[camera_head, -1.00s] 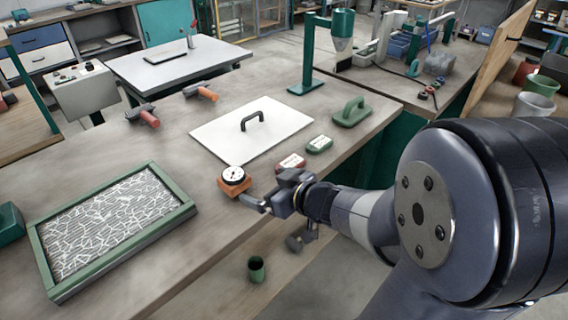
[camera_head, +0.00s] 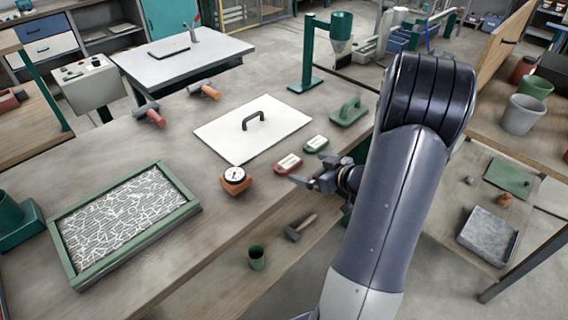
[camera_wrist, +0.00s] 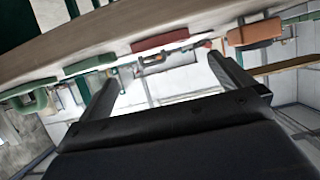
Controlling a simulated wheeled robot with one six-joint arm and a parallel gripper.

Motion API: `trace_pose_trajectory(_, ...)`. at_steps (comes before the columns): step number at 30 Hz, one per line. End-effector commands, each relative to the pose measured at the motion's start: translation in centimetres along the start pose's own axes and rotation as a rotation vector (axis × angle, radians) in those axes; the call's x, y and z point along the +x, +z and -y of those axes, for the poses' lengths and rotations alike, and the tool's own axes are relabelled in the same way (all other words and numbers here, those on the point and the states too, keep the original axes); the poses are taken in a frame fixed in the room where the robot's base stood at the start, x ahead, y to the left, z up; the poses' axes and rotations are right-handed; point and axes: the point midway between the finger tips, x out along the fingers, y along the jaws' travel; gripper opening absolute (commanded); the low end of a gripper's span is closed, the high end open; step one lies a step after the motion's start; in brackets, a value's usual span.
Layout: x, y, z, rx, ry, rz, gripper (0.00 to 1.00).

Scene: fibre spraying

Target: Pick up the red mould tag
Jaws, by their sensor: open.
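The red mould tag (camera_head: 288,164) is a small red block with a pale label, lying on the workbench near its front edge. It also shows in the wrist view (camera_wrist: 160,40), beyond and between my fingers. My gripper (camera_head: 304,183) is just in front of the tag, to its lower right in the head view, apart from it. In the wrist view my gripper (camera_wrist: 160,78) has its two fingers spread with nothing between them.
A green tag (camera_head: 316,144) lies right of the red one. A white board with a handle (camera_head: 222,140) lies behind. A framed fibre panel (camera_head: 180,208) is at left. A hammer (camera_head: 296,232) and green cup (camera_head: 256,258) sit lower.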

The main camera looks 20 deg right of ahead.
Motion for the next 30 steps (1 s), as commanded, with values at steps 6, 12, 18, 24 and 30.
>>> trace_pose_trajectory(6,2.7,0.0,0.1,-0.001,-0.001,0.000,1.00)
trace_pose_trajectory(12,4.4,0.1,0.4,0.000,-0.003,0.001,1.00)
trace_pose_trajectory(18,7.4,0.2,0.6,-0.001,-0.002,0.001,1.00)
trace_pose_trajectory(24,8.2,0.2,0.5,-0.001,0.000,0.000,1.00)
trace_pose_trajectory(30,8.2,0.2,0.5,-0.001,0.001,0.000,0.95)
